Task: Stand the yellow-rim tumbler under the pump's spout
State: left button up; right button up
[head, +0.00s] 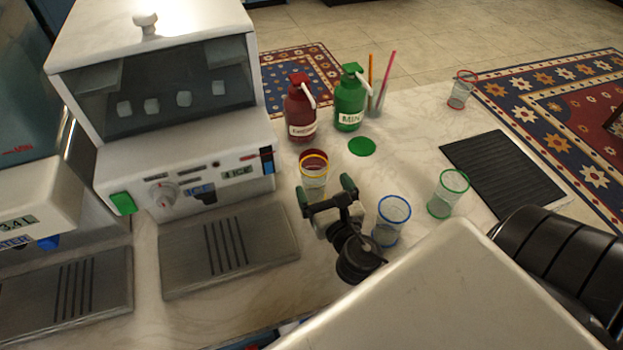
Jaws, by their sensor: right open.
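The yellow-rim tumbler (314,184) is clear and stands upright on the counter, in front of the red pump bottle (300,112). A dark red round patch (314,154) shows at its rim; I cannot tell whether it is a disc behind it or something seen through it. The green pump bottle (350,100) stands to the right of the red one, with a white spout and a green disc (362,147) before it. My right gripper (325,190) is open at the tumbler's near side, its fingertips left and right of the tumbler's lower part. My left gripper is out of view.
A blue-rim tumbler (391,224) stands close right of my right gripper, and a green-rim tumbler (447,196) farther right. A red-rim tumbler (460,92) stands at the back right. The ice machine (200,165) is left; a black ribbed mat (505,172) lies right.

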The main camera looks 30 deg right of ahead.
aim_at(319, 180)
jog(key=shift+w, duration=0.3)
jog(key=shift+w+d+r, duration=0.1)
jog(key=shift+w+r, duration=0.1)
jog(key=shift+w, duration=0.15)
jog(key=p+x, duration=0.1)
jog(key=x, duration=0.2)
jog(key=shift+w+p, duration=0.3)
jog(key=shift+w, duration=0.05)
jog(key=shift+w+d+f, duration=0.1)
jog(key=shift+w+d, duration=0.05)
jog(key=shift+w, duration=0.2)
jog(key=shift+s, duration=0.1)
jog(key=c, duration=1.1)
